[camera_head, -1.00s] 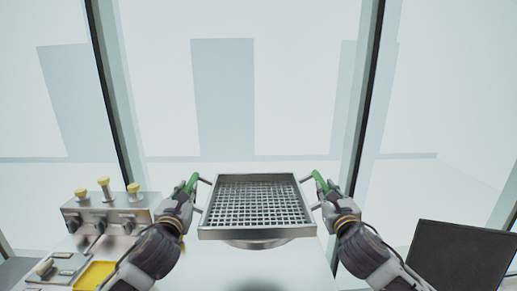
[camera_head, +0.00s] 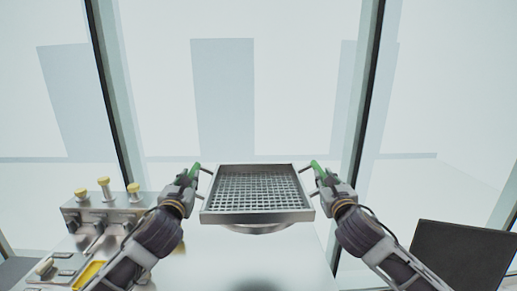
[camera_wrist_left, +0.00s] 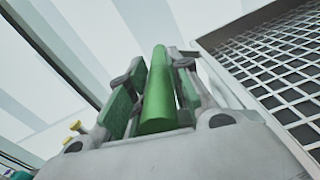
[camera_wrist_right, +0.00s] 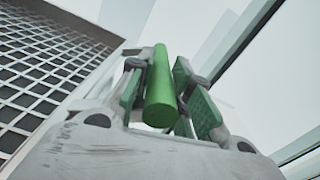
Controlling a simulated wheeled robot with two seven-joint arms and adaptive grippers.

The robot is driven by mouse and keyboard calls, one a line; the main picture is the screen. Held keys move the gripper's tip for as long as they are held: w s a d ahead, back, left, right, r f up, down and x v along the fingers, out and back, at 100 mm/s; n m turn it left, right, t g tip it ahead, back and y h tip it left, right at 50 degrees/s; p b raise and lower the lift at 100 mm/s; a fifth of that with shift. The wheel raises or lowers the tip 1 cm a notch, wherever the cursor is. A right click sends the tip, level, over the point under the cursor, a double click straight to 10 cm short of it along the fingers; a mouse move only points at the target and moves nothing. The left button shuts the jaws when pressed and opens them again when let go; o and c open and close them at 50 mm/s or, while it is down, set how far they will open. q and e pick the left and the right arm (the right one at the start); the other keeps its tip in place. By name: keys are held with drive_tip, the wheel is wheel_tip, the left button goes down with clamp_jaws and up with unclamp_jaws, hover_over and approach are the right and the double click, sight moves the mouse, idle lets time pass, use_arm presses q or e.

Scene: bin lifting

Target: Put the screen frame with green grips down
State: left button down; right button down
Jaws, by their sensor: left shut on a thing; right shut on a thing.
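The screen frame (camera_head: 257,216) is a square metal tray with a wire mesh floor and a green grip on each side. In the head view it is held up in the middle, over a round metal part (camera_head: 257,228). My left gripper (camera_head: 190,177) is shut on the left green grip, which shows between its fingers in the left wrist view (camera_wrist_left: 158,95). My right gripper (camera_head: 322,176) is shut on the right green grip, also seen in the right wrist view (camera_wrist_right: 160,90). What lies directly beneath the frame is partly hidden.
A metal control unit (camera_head: 105,215) with yellow knobs stands at the left, with a yellow tray (camera_head: 88,274) in front of it. A dark panel (camera_head: 462,255) stands at the lower right. A pale surface (camera_head: 255,265) lies in front of the frame. Upright posts stand behind.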

use_arm(q)
drive_tip(key=shift+w+a+r, duration=0.15)
drive_tip(key=shift+w+r, duration=0.1)
drive_tip(key=shift+r, duration=0.1)
use_arm(e)
drive_tip(key=shift+w+d+r, duration=0.15)
drive_tip(key=shift+w+r, duration=0.1)
drive_tip(key=shift+r, duration=0.15)
